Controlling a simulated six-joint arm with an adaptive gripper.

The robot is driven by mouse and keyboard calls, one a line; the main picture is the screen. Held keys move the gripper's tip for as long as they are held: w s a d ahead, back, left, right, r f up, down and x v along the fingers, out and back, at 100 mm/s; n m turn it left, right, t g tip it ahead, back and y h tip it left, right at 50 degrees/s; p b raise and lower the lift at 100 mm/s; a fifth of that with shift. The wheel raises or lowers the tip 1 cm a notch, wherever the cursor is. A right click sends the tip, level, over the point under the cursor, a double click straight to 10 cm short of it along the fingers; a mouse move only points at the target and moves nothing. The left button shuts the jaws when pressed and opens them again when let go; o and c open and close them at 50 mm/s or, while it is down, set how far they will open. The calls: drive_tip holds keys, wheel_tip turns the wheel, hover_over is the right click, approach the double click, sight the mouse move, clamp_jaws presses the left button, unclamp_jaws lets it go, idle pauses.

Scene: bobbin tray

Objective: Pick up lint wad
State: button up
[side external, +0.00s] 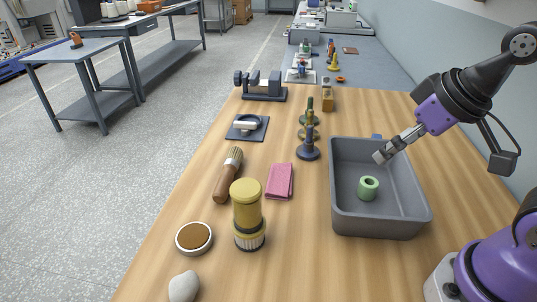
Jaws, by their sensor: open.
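My gripper (384,156) is open and reaches down from the right over the far part of the grey tray (380,228). A green hollow bobbin (368,188) stands on the tray floor, a little nearer the camera than the fingertips. A pale, rounded lump (184,287) lies at the near left edge of the table, far from my gripper. It could be the lint wad or a stone; I cannot tell which. No other clear lint wad shows.
A yellow-topped jar (247,212), brush (229,176), pink cloth (279,181) and round brown-filled dish (194,238) lie left of the tray. A dark-based spindle (308,148) stands close to its far left corner. A clamp-like device (262,88) is farther back. Bare wood lies right of the tray.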

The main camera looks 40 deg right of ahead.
idle(0.3)
drive_tip(key=n+g+y, duration=0.4)
drive_tip(key=n+g, duration=0.1)
drive_tip(key=n, duration=1.1)
hover_over(184, 285)
drive_tip(key=d, duration=0.2)
drive_tip(key=f, duration=1.1)
drive_tip(key=shift+s+d+f, duration=0.1)
drive_tip(key=shift+s, duration=0.1)
drive_tip(key=shift+y, duration=0.3)
drive_tip(key=shift+x, duration=2.8)
drive_tip(key=shift+d, duration=0.1)
drive_tip(key=c, duration=0.9)
